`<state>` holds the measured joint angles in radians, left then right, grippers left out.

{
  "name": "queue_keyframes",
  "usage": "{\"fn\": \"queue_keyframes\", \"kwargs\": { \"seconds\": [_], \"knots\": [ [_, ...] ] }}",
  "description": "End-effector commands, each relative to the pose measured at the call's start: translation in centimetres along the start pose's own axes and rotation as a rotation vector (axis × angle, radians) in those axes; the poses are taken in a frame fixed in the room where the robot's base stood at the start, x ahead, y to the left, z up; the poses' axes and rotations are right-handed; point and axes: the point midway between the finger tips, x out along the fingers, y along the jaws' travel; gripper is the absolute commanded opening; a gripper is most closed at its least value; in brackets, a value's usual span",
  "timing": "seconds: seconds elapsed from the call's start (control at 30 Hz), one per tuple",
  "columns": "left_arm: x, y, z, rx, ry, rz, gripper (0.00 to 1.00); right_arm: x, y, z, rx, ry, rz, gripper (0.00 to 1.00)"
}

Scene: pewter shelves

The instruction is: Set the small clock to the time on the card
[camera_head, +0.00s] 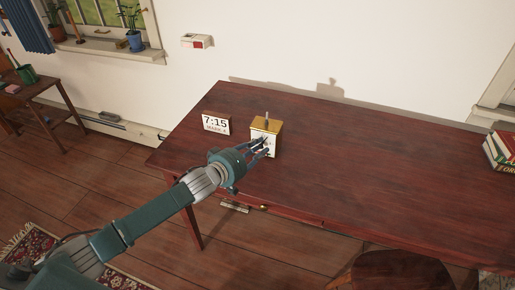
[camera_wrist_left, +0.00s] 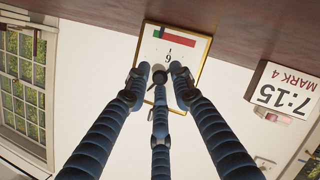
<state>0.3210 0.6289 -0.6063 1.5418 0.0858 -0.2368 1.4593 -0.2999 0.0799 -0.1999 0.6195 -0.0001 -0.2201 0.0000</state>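The small clock (camera_head: 265,124) stands on the dark red table, with a gold top, a small upright handle and a white face. In the left wrist view the clock (camera_wrist_left: 183,43) appears upside down, with a gold rim, a green and red patch and part of a numeral. The card (camera_head: 215,122) beside it reads 7:15 and MARK 4; it also shows inverted in the wrist view (camera_wrist_left: 284,92). My left gripper (camera_head: 263,145) is at the clock's face, its three blue fingers apart. They hide the middle of the dial; contact and the hands' position are unclear.
The table (camera_head: 360,165) is clear to the right of the clock, up to a stack of books (camera_head: 501,150) at the far right. A chair (camera_head: 400,272) stands at the front. A red and white box (camera_head: 196,41) is on the wall.

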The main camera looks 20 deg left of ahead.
Motion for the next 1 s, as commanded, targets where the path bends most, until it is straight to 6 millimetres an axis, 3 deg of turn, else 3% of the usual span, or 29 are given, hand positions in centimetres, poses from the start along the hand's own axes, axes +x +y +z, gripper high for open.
{"fn": "queue_keyframes", "kwargs": {
  "seconds": [0.07, 0.2, 0.57, 1.0],
  "knots": [
    [0.0, 0.0, 0.0, 0.000, 0.000, 0.000, 0.23, 0.0, 0.0, 0.0, 0.000, 0.000, 0.000, 0.98],
    [0.0, 0.0, 0.0, 0.000, 0.000, -0.001, 0.00, 0.0, 0.0, 0.0, 0.000, 0.000, 0.000, 0.98],
    [-0.1, 0.1, -0.1, 0.026, 0.000, -0.014, 0.00, -0.6, 0.0, -0.1, 0.000, 0.001, 0.000, 0.98],
    [-0.2, 0.5, -0.1, 0.297, -0.002, -0.129, 0.00, -4.2, 0.0, -0.4, 0.000, 0.000, -0.001, 0.98]
  ]
}}
